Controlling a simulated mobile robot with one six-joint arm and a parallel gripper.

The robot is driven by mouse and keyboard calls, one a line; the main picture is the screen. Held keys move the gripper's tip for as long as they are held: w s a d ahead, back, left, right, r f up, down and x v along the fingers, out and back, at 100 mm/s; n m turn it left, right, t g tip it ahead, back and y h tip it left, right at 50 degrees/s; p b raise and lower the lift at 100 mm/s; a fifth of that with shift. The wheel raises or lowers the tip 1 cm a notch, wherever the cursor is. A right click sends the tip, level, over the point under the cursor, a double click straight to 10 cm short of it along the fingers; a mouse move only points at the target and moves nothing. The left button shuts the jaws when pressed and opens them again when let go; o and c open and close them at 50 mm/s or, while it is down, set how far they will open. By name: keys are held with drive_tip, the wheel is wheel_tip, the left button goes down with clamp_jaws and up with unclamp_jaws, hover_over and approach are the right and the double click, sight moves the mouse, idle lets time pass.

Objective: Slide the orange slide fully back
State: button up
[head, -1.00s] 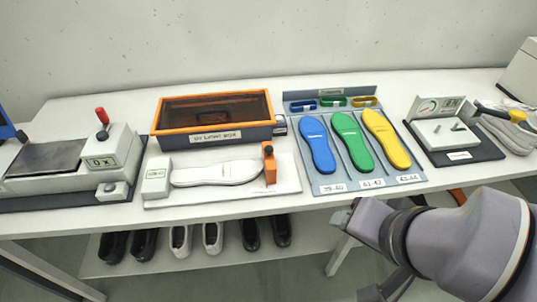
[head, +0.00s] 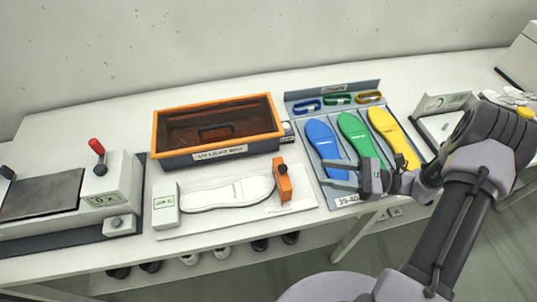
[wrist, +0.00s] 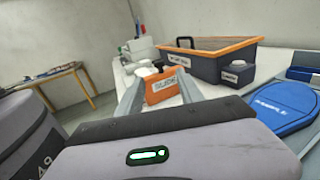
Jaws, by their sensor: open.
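The orange slide (head: 283,180) stands upright at the right end of a white measuring board (head: 300,203), to the right of a white shoe sole (head: 228,192). It also shows in the wrist view (wrist: 162,87), between my two fingers and farther off, with a label on its face. My gripper (head: 340,174) is open and empty, to the right of the slide and apart from it, over the lower part of the blue insole (head: 322,139). A small white display box (head: 165,204) stands at the board's left end.
Green (head: 355,133) and yellow (head: 392,132) insoles lie on a grey tray to the right, under or near my arm. A press with a red-knobbed lever (head: 97,147) stands at the left.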

sight(282, 177)
drive_tip(key=a, duration=0.5)
drive_tip(key=w+a+b, duration=0.1)
drive_tip(key=a, duration=0.4)
drive_tip(key=a+b, duration=0.1)
drive_tip(key=a, duration=0.5)
drive_tip(key=shift+w, duration=0.3)
clamp_jaws()
drive_tip(key=shift+d, duration=0.1)
